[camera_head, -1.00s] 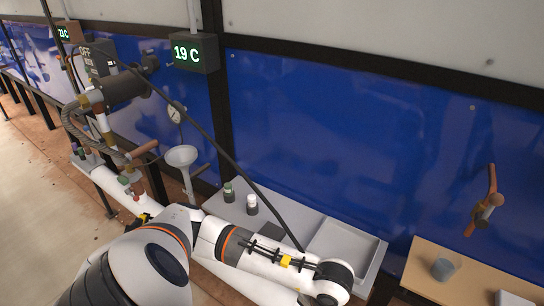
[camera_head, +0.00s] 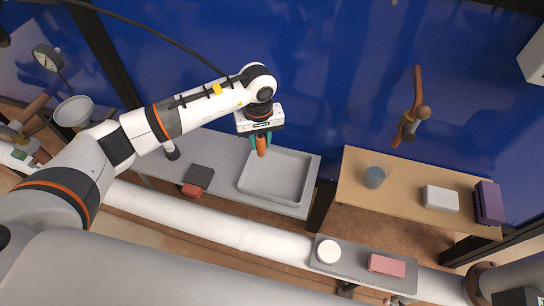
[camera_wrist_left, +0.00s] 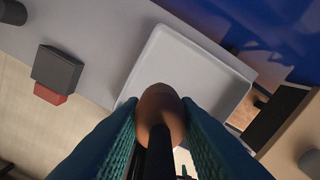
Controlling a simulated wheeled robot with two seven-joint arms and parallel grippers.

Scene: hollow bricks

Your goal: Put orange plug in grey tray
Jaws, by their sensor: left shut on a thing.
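My left gripper (camera_head: 261,141) comes in from the left in the head view and is shut on the orange plug (camera_head: 261,149). In the left wrist view the plug (camera_wrist_left: 160,112) sits between the two teal fingers (camera_wrist_left: 160,135). The grey tray (camera_head: 276,199) is on the grey table, and the plug is held above its far left part. The tray (camera_wrist_left: 150,52) shows empty beyond the plug in the left wrist view. The fingers and plug hide part of it. My right gripper does not show.
A dark grey block with a red part (camera_head: 198,177) and a dark-capped white bottle (camera_head: 171,151) are left of the tray. A wooden table (camera_head: 400,195) at the right holds a blue-grey cup (camera_head: 375,176), a white block (camera_head: 440,198) and a purple block (camera_head: 489,203). A white pipe (camera_head: 215,224) runs in front.

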